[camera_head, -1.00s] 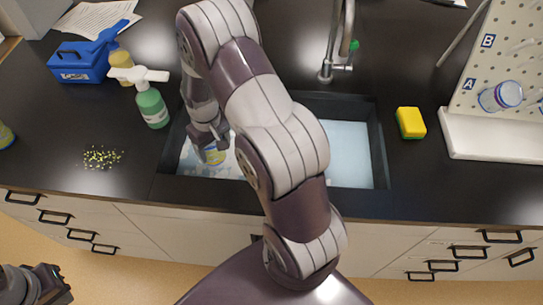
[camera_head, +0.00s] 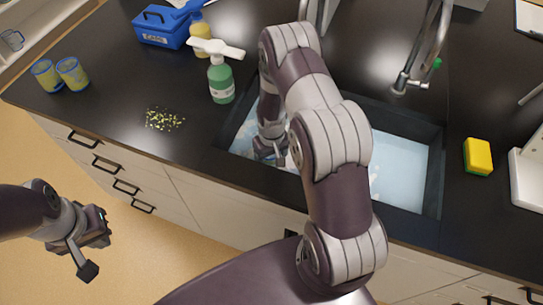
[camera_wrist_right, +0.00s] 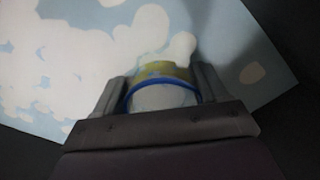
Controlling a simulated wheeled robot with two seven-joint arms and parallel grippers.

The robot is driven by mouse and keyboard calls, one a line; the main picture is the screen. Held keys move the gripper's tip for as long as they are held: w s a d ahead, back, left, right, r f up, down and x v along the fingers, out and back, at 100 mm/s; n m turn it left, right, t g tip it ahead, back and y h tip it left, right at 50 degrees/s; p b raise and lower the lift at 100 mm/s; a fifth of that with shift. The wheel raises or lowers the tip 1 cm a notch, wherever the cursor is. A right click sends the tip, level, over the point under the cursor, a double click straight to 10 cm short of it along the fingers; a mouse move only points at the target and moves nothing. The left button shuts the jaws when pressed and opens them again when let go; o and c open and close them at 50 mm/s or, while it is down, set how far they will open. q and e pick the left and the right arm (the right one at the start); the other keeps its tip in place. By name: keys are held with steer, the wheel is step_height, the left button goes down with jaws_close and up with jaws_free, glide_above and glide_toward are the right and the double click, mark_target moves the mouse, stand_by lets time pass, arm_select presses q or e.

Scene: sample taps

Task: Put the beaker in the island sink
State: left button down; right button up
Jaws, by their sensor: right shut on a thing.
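The beaker (camera_wrist_right: 162,98) shows in the right wrist view, with a blue rim and a yellowish band, between the two fingers. My right gripper (camera_head: 272,158) is shut on it, down inside the left part of the island sink (camera_head: 432,165). In the head view, my right arm and gripper hide the beaker. The sink holds pale blue water with white foam, which also shows around the beaker in the wrist view. My left gripper (camera_head: 95,245) hangs over the floor at the lower left, away from the counter; its finger gap is unclear.
Two blue-rimmed, yellowish beakers (camera_head: 60,74) stand at the counter's left. A green spray bottle (camera_head: 221,80), a yellow bottle (camera_head: 200,38) and a blue box (camera_head: 160,27) stand left of the sink, near scattered bits (camera_head: 164,120). A tap (camera_head: 410,75) rises behind; a sponge (camera_head: 478,156) lies right.

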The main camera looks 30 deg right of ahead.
steer(key=o, duration=1)
steer(key=shift+o, duration=0.2)
steer(key=shift+w+r, duration=0.1)
steer(key=shift+r, duration=0.45)
step_height(320, 180, up, 12)
steer(key=shift+n+t, duration=0.4)
steer(key=shift+t, duration=0.3)
steer(key=s+a+r, duration=0.2)
steer(key=s+r, duration=0.1)
steer(key=s, duration=0.1)
steer(key=s+a+r, duration=0.3)
steer(key=s, duration=0.1)
steer(key=s+a+r, duration=0.3)
steer(key=s, duration=0.2)
steer(key=shift+a, duration=0.1)
steer(key=shift+w+d+f, duration=0.2)
steer(key=shift+w, duration=0.05)
steer(key=shift+s+a, duration=0.1)
steer(key=shift+s, duration=0.05)
